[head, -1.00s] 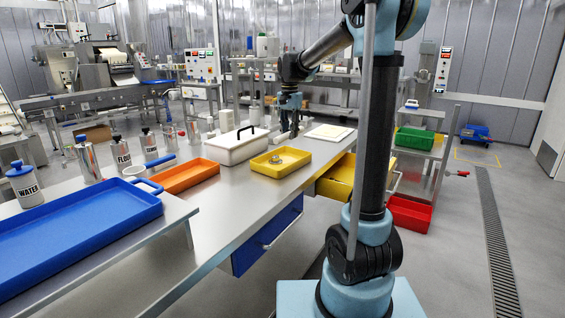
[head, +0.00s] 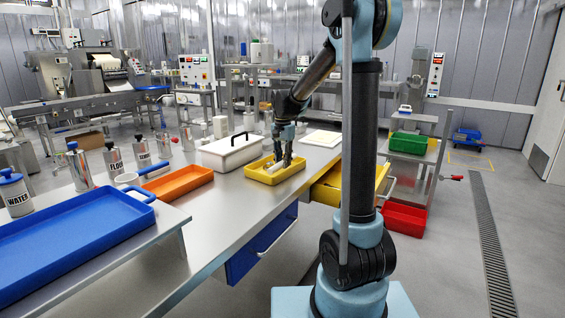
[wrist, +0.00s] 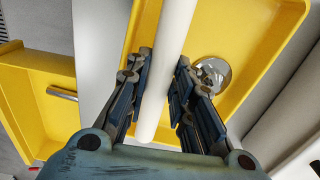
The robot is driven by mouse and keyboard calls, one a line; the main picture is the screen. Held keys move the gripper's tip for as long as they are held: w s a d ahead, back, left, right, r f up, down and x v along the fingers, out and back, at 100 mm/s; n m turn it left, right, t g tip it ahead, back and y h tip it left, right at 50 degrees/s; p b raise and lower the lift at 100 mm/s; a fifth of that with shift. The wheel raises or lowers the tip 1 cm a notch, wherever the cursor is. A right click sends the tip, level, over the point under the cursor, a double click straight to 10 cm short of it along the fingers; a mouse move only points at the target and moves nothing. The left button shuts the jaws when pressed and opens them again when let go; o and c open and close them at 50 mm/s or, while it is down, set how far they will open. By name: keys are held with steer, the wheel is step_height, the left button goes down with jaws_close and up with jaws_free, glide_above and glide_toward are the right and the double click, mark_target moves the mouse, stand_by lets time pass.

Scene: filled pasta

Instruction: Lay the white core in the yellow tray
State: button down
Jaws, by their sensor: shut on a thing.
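The white core (wrist: 166,62) is a long, smooth rod. My gripper (wrist: 161,80) is shut on it in the wrist view, with a finger on each side. The yellow tray (wrist: 258,52) lies beneath the core; I cannot tell whether the core touches its floor. In the head view, my gripper (head: 281,163) is down at the yellow tray (head: 262,180) on the steel bench, and the core is mostly hidden by the fingers. A shiny round metal piece (wrist: 211,73) lies in the tray, beside the right finger.
A white lidded box (head: 230,155) with a black handle stands just left of the tray. An orange tray (head: 180,183) and a blue tray (head: 70,235) lie nearer. A white board (head: 322,139) lies behind. A yellow drawer (head: 328,192) stands open at the bench's right side.

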steer(key=shift+f, duration=0.6)
steer(key=c, duration=1.7)
jaws_free()
step_height(320, 180, up, 13)
steer(key=s+d+f+n, duration=0.1)
steer(key=s+d+n, duration=0.1)
steer(key=s+d, duration=0.65)
steer(key=s+d+f+n, duration=0.1)
steer(key=s+d+f, duration=0.1)
steer(key=s+f, duration=0.4)
steer(key=s+d+f+n+t, duration=0.1)
steer(key=s+f, duration=0.5)
steer(key=s, duration=0.6)
steer(key=s+d+f+n+t, duration=0.1)
steer(key=s+d+f+n, duration=0.2)
steer(key=s+f, duration=0.3)
steer(key=shift+s+d+f, duration=0.1)
steer(key=shift+s+f, duration=0.1)
steer(key=shift+s, duration=0.55)
steer(key=shift+s+d+f, duration=0.1)
steer(key=shift+s+f, duration=0.1)
steer(key=shift+s, duration=0.5)
